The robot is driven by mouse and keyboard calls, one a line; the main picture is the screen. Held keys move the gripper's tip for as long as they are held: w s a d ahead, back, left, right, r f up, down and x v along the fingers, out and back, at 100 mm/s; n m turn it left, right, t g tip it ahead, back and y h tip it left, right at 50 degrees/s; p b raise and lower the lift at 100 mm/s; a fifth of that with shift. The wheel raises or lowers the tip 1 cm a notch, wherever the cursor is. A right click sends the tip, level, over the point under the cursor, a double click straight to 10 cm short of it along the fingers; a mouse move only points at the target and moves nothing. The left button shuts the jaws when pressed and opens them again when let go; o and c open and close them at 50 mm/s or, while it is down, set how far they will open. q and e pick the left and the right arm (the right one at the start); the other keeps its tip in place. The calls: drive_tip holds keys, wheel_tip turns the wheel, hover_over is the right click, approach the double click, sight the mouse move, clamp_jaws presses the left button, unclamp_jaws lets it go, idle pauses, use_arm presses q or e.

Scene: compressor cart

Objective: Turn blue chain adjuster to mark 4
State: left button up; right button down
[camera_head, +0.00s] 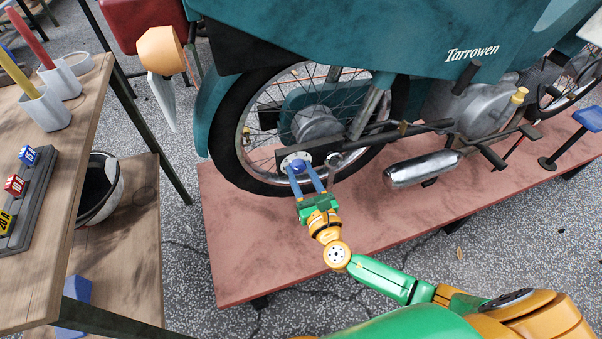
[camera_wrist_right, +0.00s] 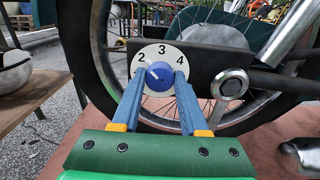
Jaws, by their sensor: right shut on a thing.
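The blue chain adjuster (camera_head: 297,166) is a round knob on a white dial at the motorcycle's rear wheel hub. In the right wrist view the blue knob (camera_wrist_right: 159,76) sits in the middle of the white dial (camera_wrist_right: 158,52), whose figures 2, 3 and 4 show. A short pale line on the knob points up and left, towards the 2. My right gripper (camera_head: 305,170) is shut on the knob, with one blue finger on each side of it. The lower part of the dial is hidden by the knob and fingers. My left gripper is not in view.
The teal motorcycle (camera_head: 370,35) stands on a reddish platform (camera_head: 235,230). A silver exhaust (camera_head: 422,169) lies further right. A wooden bench (camera_head: 75,130) with cups and blocks stands at left.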

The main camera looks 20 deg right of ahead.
drive_tip(key=shift+f+m+b, duration=0.15)
drive_tip(key=shift+m+b, duration=0.2)
drive_tip(key=shift+m, duration=0.35)
drive_tip(key=m+b, duration=0.1)
drive_tip(key=m, duration=0.2)
drive_tip(key=shift+m+b, duration=0.35)
drive_tip(key=shift+m, duration=0.45)
drive_tip(key=shift+m+b, duration=0.4)
drive_tip(key=shift+m, duration=0.1)
drive_tip(key=m+b, duration=0.1)
drive_tip(key=m, duration=0.3)
drive_tip(key=shift+d+m+b, duration=0.1)
drive_tip(key=shift+m+b, duration=0.2)
drive_tip(key=m, duration=0.2)
drive_tip(key=shift+m+b, duration=0.3)
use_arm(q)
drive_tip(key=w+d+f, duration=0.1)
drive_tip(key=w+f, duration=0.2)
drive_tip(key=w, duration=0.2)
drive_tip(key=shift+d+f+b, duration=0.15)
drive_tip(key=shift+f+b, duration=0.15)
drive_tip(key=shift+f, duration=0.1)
use_arm(e)
drive_tip(key=m, duration=0.4)
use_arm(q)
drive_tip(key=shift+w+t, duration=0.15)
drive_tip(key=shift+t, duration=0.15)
use_arm(e)
drive_tip(key=shift+m, duration=0.3)
